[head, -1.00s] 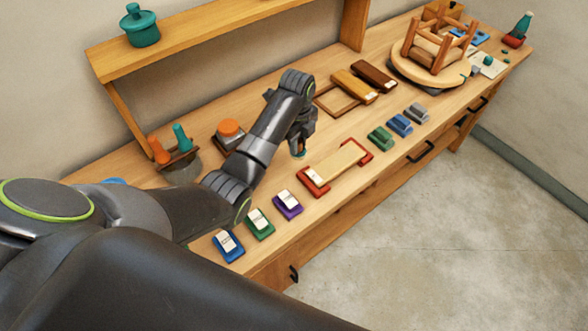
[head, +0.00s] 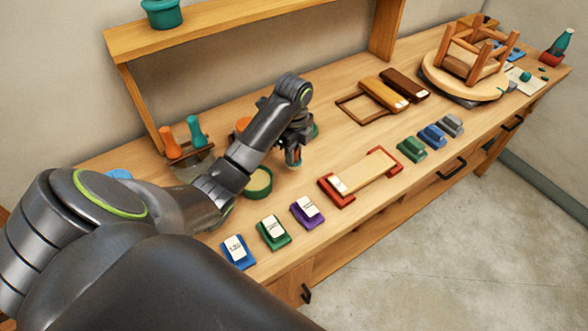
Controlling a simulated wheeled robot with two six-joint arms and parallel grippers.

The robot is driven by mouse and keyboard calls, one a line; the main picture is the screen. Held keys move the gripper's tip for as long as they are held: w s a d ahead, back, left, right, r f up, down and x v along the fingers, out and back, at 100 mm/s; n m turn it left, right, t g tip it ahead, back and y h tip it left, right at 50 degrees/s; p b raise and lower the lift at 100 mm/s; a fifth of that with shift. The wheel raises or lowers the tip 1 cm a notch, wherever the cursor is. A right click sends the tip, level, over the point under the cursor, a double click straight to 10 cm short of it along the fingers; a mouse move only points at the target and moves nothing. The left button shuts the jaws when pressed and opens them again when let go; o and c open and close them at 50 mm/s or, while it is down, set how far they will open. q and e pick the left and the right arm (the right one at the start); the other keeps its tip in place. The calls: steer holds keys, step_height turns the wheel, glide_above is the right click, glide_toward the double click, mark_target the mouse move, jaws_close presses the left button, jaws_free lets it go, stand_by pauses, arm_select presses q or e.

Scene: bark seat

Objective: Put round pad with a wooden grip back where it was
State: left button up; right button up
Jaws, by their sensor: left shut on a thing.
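My left gripper (head: 293,152) is above the bench, between the shelf and the red-ended board. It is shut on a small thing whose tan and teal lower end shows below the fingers. This seems to be the round pad with a wooden grip (head: 294,164); the fingers hide most of it. It looks upright and close to the bench top; I cannot tell whether it touches. A round green-rimmed dish (head: 258,182) with a tan inside lies left of the gripper, partly behind my forearm. My right gripper is out of view.
A red-ended board (head: 362,176) lies right of the gripper. Labelled blue, green and purple blocks (head: 308,212) line the front edge. An orange-topped thing (head: 243,124) and a teal patch (head: 315,130) are partly hidden by my arm. An upturned stool (head: 473,58) stands farther right.

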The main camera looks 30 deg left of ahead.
arm_select(q)
steer(key=shift+f, duration=2.25)
steer(key=shift+f, duration=0.1)
steer(key=o, duration=1)
steer(key=shift+c, duration=0.2)
